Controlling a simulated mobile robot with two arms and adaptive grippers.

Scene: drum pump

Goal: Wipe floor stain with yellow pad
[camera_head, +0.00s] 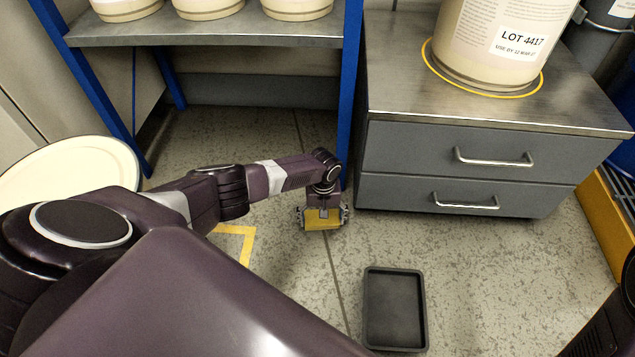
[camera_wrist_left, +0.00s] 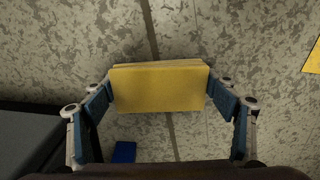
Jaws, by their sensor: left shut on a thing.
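My left gripper (camera_head: 323,216) is shut on the yellow pad (camera_head: 322,220), low over the speckled floor in front of the blue rack leg. The left wrist view shows the pad (camera_wrist_left: 159,87) clamped between the two fingers of the left gripper (camera_wrist_left: 160,95). I cannot tell whether the pad touches the floor. I cannot pick out a clear stain on the mottled grey floor; the pad and arm may hide it. A dark part of my right arm shows at the lower right of the head view, but its gripper is out of frame.
A black tray (camera_head: 395,308) lies on the floor to the right. A grey drawer cabinet (camera_head: 460,165) bears a labelled drum (camera_head: 495,40). A blue-legged rack (camera_head: 205,28) holds tubs. Yellow tape (camera_head: 243,240) marks the floor. Floor between pad and tray is clear.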

